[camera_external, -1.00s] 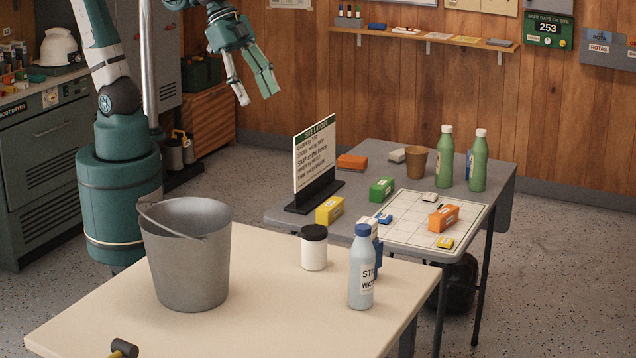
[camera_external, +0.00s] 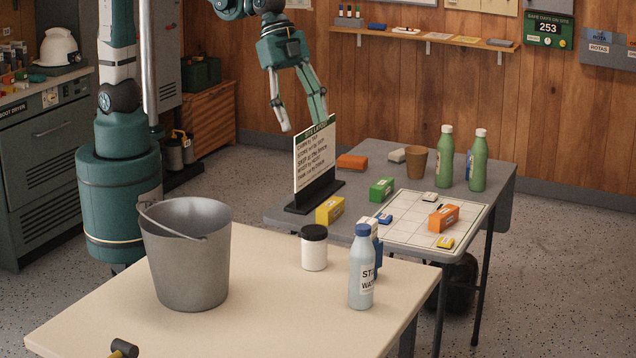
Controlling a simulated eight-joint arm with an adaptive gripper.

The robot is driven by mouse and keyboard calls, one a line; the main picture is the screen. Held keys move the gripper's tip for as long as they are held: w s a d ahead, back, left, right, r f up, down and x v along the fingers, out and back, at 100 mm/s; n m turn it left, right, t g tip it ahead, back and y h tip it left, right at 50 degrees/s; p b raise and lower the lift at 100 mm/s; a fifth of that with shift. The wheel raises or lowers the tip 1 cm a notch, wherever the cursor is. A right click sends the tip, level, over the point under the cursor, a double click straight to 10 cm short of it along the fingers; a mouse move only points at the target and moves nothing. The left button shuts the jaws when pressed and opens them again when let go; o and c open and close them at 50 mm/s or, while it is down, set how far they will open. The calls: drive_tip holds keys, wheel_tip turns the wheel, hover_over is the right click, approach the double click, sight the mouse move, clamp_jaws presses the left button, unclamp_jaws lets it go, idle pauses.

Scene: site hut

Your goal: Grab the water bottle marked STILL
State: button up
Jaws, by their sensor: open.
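The water bottle marked STILL (camera_external: 362,268) stands upright near the right edge of the cream table. It is clear with a blue cap, and its label reads "ST..." and "WAT...", partly turned out of sight. My gripper (camera_external: 302,122) is open and empty, its fingers pointing down. In the picture it shows up and left of the bottle, by the top of the sign board. It is well apart from the bottle.
A metal bucket (camera_external: 187,255) and a white jar with a black lid (camera_external: 314,248) stand on the cream table (camera_external: 265,325). Behind the bottle is a blue-and-white item (camera_external: 376,238). The sign board (camera_external: 314,160), green bottles (camera_external: 446,158) and small boxes occupy the grey table (camera_external: 280,215).

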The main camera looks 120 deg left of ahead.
drive_tip(key=w+d+f+m+g, duration=0.1)
drive_tip(key=w+d+f, duration=0.25)
drive_tip(key=w, duration=0.25)
drive_tip(key=w+d+f+m, duration=0.2)
drive_tip(key=w+d+f, duration=0.1)
drive_tip(key=w+f, duration=0.25)
drive_tip(key=m+g+h+p, duration=0.1)
drive_tip(key=m+h, duration=0.1)
approach(362, 270)
drive_tip(key=f, duration=0.1)
drive_tip(key=a, duration=0.1)
drive_tip(key=f, duration=0.1)
drive_tip(key=shift+s+a+f, duration=0.3)
drive_tip(key=shift+s+f, duration=0.05)
drive_tip(key=shift+s, duration=0.05)
drive_tip(key=shift+w+d+f, duration=0.15)
drive_tip(key=shift+f, duration=0.25)
drive_tip(key=shift+f, duration=0.1)
drive_tip(key=shift+w+d+f+y, duration=0.15)
drive_tip(key=shift+d+f, duration=0.05)
drive_tip(key=shift+f, duration=0.35)
drive_tip(key=shift+w+d+f+y, duration=0.15)
drive_tip(key=shift+d+f, duration=0.05)
drive_tip(key=shift+f, duration=0.3)
drive_tip(key=shift+f, duration=0.1)
drive_tip(key=shift+b+x, duration=0.65)
drive_tip(key=shift+x, duration=1.95)
drive_tip(key=shift+s, duration=0.1)
